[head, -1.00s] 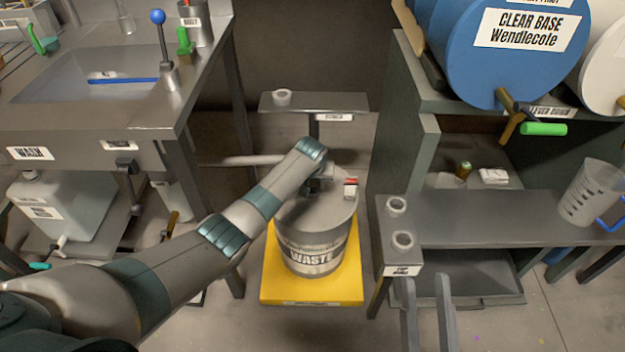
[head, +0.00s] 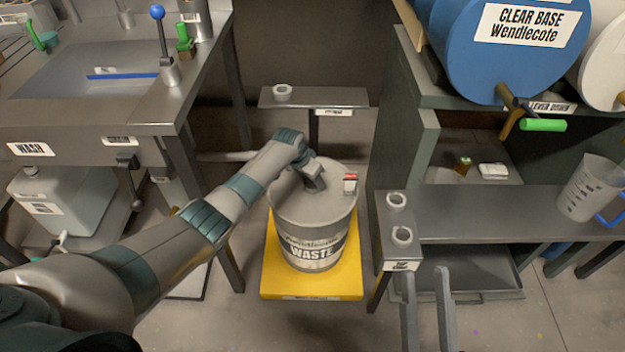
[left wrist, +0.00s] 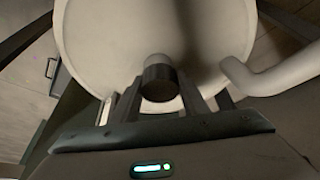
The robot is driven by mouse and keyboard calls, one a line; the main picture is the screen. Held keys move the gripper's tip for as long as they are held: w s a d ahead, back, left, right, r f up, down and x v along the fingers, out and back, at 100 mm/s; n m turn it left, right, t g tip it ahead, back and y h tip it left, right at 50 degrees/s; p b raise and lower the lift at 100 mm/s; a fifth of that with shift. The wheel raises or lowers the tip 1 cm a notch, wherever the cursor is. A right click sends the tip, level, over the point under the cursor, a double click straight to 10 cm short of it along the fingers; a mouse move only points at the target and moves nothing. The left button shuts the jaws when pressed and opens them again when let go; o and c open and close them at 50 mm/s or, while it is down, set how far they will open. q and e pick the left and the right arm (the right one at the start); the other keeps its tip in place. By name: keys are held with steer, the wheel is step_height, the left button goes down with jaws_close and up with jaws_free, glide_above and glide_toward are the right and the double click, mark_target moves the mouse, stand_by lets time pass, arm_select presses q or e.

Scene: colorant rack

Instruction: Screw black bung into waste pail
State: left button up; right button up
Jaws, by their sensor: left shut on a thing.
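The waste pail (head: 312,228) stands upright, with a grey lid and a band reading WASTE. My left gripper (head: 316,181) is over its lid, with the fingertips hard to make out in the head view. In the left wrist view my left gripper (left wrist: 160,97) is shut on the black bung (left wrist: 158,84), a short dark cylinder. A paler round stub (left wrist: 158,61) meets the bung in front of the pale pail lid (left wrist: 100,40). I cannot tell whether the bung is seated. My right gripper (head: 427,285) is open and empty at the bottom.
The pail stands on a yellow platform (head: 290,288). A small red and white item (head: 350,184) is at the lid's right edge. A shelf with two ring holders (head: 402,236) is on the right, a narrow stand (head: 320,98) behind, and the wash sink bench (head: 90,120) on the left.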

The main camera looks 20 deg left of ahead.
arm_select(q)
steer(key=o, duration=1)
